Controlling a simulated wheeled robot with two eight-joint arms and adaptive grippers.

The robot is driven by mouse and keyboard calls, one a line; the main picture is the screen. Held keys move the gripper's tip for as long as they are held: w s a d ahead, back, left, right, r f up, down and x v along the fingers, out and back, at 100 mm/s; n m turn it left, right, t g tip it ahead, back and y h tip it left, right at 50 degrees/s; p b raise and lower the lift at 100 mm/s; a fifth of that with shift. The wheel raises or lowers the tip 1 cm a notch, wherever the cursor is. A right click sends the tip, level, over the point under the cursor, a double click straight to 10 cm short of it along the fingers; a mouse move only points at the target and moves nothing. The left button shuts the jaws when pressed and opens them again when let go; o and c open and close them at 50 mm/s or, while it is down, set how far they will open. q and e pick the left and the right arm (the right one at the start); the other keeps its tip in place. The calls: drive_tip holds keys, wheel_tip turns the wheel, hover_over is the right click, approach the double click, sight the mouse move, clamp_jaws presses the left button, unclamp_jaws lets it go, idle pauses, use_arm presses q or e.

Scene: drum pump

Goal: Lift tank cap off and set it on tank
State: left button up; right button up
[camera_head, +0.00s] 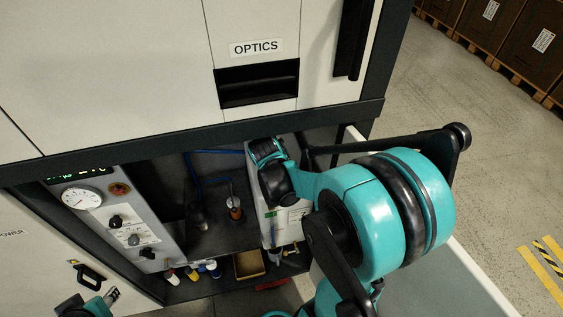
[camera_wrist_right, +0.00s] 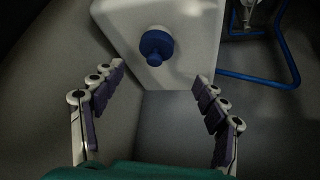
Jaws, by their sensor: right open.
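The white tank (camera_head: 267,228) stands inside the open lower cabinet in the head view, partly hidden behind my right arm. In the right wrist view the tank (camera_wrist_right: 200,25) is at the top, with its blue cap (camera_wrist_right: 156,46) on it. My right gripper (camera_wrist_right: 159,80) is open and empty, its two fingers apart on either side below the cap. The cap is ahead of the fingertips and not between them. The cap and the right fingertips are hidden in the head view. My left gripper (camera_head: 111,295) shows at the lower left, away from the tank; its jaw state is unclear.
A control panel (camera_head: 120,222) with a gauge and knobs is left of the tank. Blue tubing (camera_wrist_right: 270,82) runs right of the tank. Small bottles (camera_head: 190,272) and a tan box (camera_head: 249,264) stand low in the cabinet. The cabinet's upper edge (camera_head: 180,137) lies above the opening.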

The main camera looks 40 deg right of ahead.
drive_tip(key=b+x, duration=0.1)
drive_tip(key=x, duration=0.3)
drive_tip(key=d+b+x, duration=0.1)
drive_tip(key=b+x, duration=0.1)
drive_tip(key=x, duration=0.2)
drive_tip(key=shift+d, duration=0.15)
drive_tip(key=shift+r, duration=0.1)
drive_tip(key=c, duration=1)
